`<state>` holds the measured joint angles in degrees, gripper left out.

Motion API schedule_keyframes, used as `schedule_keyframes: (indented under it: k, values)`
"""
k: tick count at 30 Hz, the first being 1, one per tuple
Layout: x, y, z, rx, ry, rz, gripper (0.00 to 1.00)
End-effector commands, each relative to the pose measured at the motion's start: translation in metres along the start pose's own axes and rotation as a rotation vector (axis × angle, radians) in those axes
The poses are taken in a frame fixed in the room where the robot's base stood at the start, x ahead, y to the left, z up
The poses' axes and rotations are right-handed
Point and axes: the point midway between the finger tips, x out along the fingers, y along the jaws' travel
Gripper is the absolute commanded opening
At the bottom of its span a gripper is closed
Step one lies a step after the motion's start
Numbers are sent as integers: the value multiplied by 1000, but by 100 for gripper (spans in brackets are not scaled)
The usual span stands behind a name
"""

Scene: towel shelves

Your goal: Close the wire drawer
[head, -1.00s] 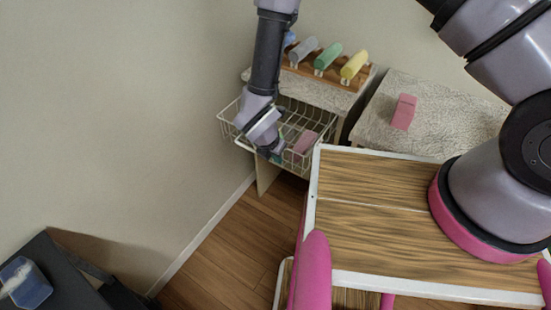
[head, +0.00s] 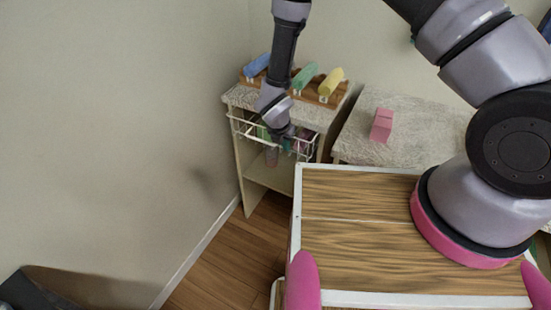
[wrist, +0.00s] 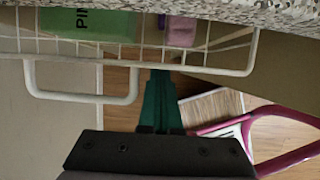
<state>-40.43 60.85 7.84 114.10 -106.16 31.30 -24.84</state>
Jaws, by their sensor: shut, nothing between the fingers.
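The white wire drawer (head: 240,126) is in the cabinet under a speckled top, with most of its basket beneath that top and only its front part showing. In the wrist view its front rail (wrist: 215,71) and looped handle (wrist: 84,98) are just beyond my fingers. It holds a green item with dark letters (wrist: 85,23) and a pink item (wrist: 181,31). My gripper (head: 285,134) is shut and empty at the drawer front. Its green fingers (wrist: 160,84) reach the front rail, right of the handle; I cannot tell whether they touch it.
Rolled towels, blue (head: 257,65), green (head: 305,76) and yellow (head: 330,82), rest on a wooden rack on the cabinet. A pink block (head: 381,125) sits on the speckled surface to the right. A wall borders the left. Bare floor (head: 235,245) lies in front.

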Motion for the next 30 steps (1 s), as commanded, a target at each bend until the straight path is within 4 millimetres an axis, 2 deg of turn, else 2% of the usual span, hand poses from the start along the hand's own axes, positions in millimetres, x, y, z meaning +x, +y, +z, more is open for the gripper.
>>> schedule_keyframes:
  k: [1,6,12,30]
  values:
    - [4,0,12,5,-3,0,0]
    - [14,0,37,4,-2,0,0]
    - [21,0,53,2,-2,0,0]
    - [23,0,60,5,-6,-1,0]
